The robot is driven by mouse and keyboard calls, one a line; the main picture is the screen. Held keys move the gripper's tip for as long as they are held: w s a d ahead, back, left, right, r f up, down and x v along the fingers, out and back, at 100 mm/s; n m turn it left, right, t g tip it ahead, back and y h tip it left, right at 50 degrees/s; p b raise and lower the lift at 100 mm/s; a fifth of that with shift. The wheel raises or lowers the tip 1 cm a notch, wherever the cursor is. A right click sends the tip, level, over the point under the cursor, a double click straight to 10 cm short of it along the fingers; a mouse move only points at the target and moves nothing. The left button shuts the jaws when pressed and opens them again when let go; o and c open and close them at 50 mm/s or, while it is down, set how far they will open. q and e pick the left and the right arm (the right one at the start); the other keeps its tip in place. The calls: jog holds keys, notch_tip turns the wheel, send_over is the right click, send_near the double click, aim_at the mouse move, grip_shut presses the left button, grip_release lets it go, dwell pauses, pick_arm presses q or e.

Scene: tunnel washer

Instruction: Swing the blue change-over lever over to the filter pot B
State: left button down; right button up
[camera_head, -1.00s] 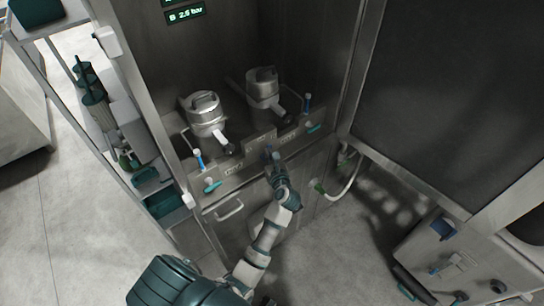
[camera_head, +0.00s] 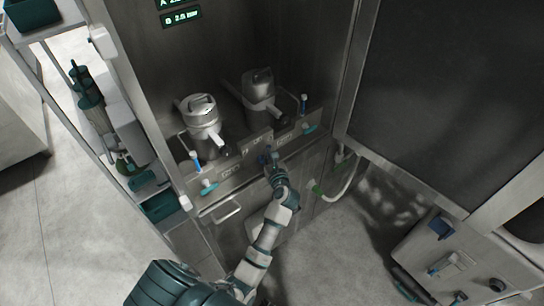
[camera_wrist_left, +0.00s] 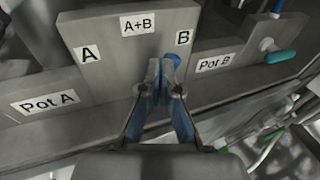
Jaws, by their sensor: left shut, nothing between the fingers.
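The blue change-over lever (camera_wrist_left: 173,62) shows in the left wrist view as a blue knob just below the B label (camera_wrist_left: 183,38) on the grey plate (camera_wrist_left: 118,61). It is partly hidden by my fingers. My left gripper (camera_wrist_left: 160,72) is shut and empty, its tips right at the lever's left side; whether they touch it I cannot tell. In the head view my left gripper (camera_head: 274,164) is in front of the plate. Filter pot B (camera_head: 259,90) is the right pot; pot A (camera_head: 203,121) is the left one. My right gripper is not in view.
A teal-handled tap (camera_wrist_left: 281,56) sits by the Pot B label (camera_wrist_left: 214,64). Another teal tap (camera_head: 208,186) is at the left. A drawer-like handle (camera_head: 226,213) and a white hose (camera_head: 343,187) are below. A pressure display (camera_head: 181,17) is above the pots.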

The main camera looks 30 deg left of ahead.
pick_arm(q)
jog(key=shift+w+a+r+b, duration=0.1)
jog(key=shift+w+a+b, duration=0.25)
jog(key=shift+a, duration=0.15)
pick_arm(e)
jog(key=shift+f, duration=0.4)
pick_arm(q)
jog(key=shift+w+f, duration=0.3)
jog(key=shift+w, duration=0.05)
jog(key=shift+w+a+f, duration=0.15)
jog(key=shift+a+f, duration=0.25)
jog(key=shift+a, duration=0.25)
jog(key=shift+d, duration=0.1)
jog(key=shift+w+d+f, duration=0.15)
jog(key=shift+d, duration=0.2)
jog(key=shift+s+d+r, duration=0.15)
jog(key=shift+d+r, duration=0.25)
jog(key=shift+d, duration=0.25)
jog(key=shift+s+d+r, duration=0.1)
jog(key=shift+d+r, duration=0.25)
jog(key=shift+d, duration=0.3)
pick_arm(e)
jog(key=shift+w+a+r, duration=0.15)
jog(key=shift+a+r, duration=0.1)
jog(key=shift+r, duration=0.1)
pick_arm(q)
jog(key=shift+a, duration=0.15)
